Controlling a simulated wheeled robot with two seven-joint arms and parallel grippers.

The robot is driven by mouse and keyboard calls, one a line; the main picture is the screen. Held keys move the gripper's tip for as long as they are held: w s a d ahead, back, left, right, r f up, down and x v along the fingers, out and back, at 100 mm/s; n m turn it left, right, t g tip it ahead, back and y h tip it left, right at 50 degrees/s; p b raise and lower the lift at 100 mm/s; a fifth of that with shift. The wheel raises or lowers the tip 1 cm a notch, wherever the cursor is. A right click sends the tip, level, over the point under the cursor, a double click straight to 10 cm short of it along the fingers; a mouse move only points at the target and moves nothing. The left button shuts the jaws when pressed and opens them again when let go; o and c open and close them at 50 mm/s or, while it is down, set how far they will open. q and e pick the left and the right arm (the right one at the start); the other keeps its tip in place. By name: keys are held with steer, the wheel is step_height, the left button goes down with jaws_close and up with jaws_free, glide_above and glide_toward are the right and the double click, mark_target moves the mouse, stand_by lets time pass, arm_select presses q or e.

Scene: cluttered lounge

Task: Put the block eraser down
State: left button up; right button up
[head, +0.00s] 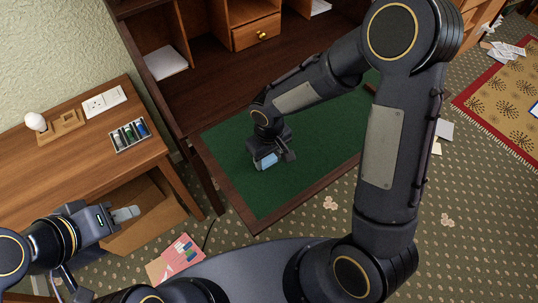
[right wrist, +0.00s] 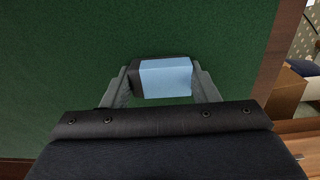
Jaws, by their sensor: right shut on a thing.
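The block eraser (head: 265,161) is light blue with a dark end. It also shows in the right wrist view (right wrist: 165,78), between the two fingers of my right gripper (right wrist: 165,88). My right gripper (head: 272,157) is shut on it, over the green desk top (head: 300,190). I cannot tell whether the eraser touches the green surface. My left gripper (head: 124,213) is empty at the lower left, beside the wooden side table; its jaw opening is not clear.
The green surface around the eraser is clear, with a dark wooden edge. The desk's shelves (head: 225,30) rise behind it. The side table (head: 70,160) at left holds a tray of small bottles (head: 130,134), a white switch plate (head: 102,101) and a bulb (head: 36,121).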

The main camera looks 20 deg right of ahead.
mark_target(269, 157)
steer(key=o, duration=1)
steer(key=shift+f, duration=0.1)
steer(key=shift+o, duration=0.2)
steer(key=shift+r+p, duration=0.3)
steer(key=shift+p, duration=0.05)
step_height(269, 157, up, 12)
steer(key=s+d+r+m+t+y, duration=0.2)
steer(key=s+d+r+m, duration=0.1)
steer(key=s, duration=0.5)
steer(key=s+d+r+m+t+y, duration=0.1)
steer(key=s+d+r+m+t, duration=0.1)
steer(key=s+d, duration=0.4)
step_height(269, 157, up, 2)
steer(key=shift+s+r+m+t+y+p, duration=0.25)
steer(key=shift+s+m+t+y+p, duration=0.15)
steer(key=shift+s+t, duration=0.55)
steer(key=shift+s+d, duration=0.1)
steer(key=shift+s, duration=0.05)
